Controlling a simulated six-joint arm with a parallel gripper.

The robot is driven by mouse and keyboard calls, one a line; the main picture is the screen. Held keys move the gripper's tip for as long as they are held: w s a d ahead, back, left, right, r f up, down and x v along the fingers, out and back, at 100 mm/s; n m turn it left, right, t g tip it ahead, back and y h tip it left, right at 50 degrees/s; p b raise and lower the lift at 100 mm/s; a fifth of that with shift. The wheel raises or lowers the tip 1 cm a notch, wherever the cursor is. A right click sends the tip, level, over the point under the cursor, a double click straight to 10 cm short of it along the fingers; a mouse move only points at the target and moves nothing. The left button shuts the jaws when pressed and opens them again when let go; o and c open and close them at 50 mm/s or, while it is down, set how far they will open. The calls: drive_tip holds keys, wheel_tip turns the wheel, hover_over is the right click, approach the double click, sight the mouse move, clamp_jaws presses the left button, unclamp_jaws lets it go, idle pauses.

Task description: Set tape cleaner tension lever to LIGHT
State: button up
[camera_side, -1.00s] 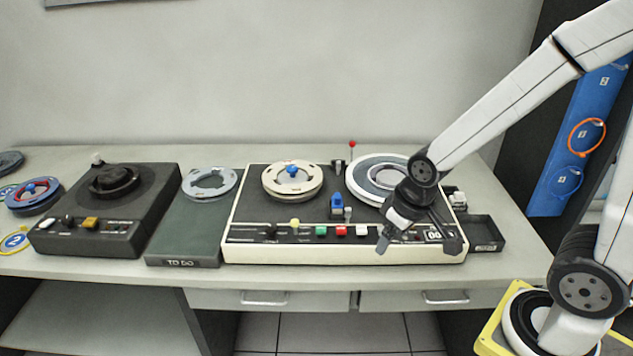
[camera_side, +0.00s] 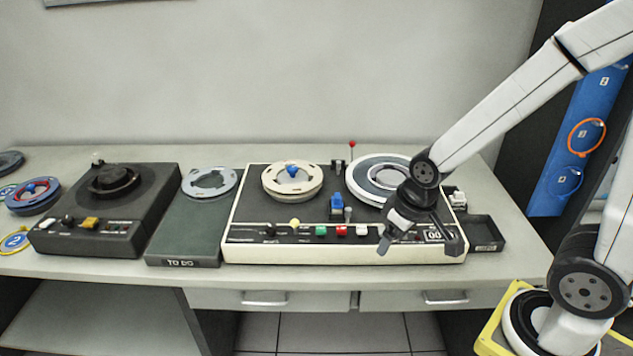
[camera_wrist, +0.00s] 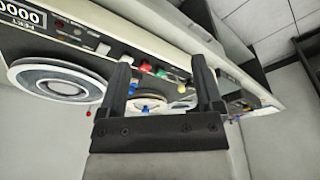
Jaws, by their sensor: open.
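The tape cleaner (camera_side: 240,245) is a cream-edged machine with a dark top, in the middle of the side view. A yellow-knobbed lever (camera_side: 295,223) stands on its front panel, left of a green button (camera_side: 321,231), a red button (camera_side: 342,231) and a white button (camera_side: 361,230). I cannot read a LIGHT mark. My gripper (camera_side: 421,248) hangs over the right end of the front panel, beside the counter, with its fingers apart and empty. In the wrist view the yellow knob (camera_wrist: 181,88) shows between the open fingers, well beyond them.
A cream reel (camera_side: 276,187) and a grey-white reel (camera_side: 372,163) sit on the deck. A red-tipped rod (camera_side: 352,145) stands behind, and a blue block (camera_side: 337,201) is mid-deck. A dark tray (camera_side: 482,228) lies right; a green TO DO pad (camera_side: 192,225) and dark machine (camera_side: 107,240) lie left.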

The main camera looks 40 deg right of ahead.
drive_tip(key=shift+c, duration=0.2)
drive_tip(key=shift+c, duration=1)
drive_tip(key=g+h, duration=0.3)
hover_over(294, 221)
drive_tip(key=s, duration=0.1)
wheel_tip(294, 221, down, 4)
drive_tip(key=shift+w+a+f, duration=0.2)
drive_tip(key=shift+w+a, duration=0.4)
drive_tip(key=shift+a, duration=0.05)
drive_tip(key=shift+f, duration=0.1)
drive_tip(key=shift+x, duration=3.8)
drive_tip(key=shift+w, duration=0.1)
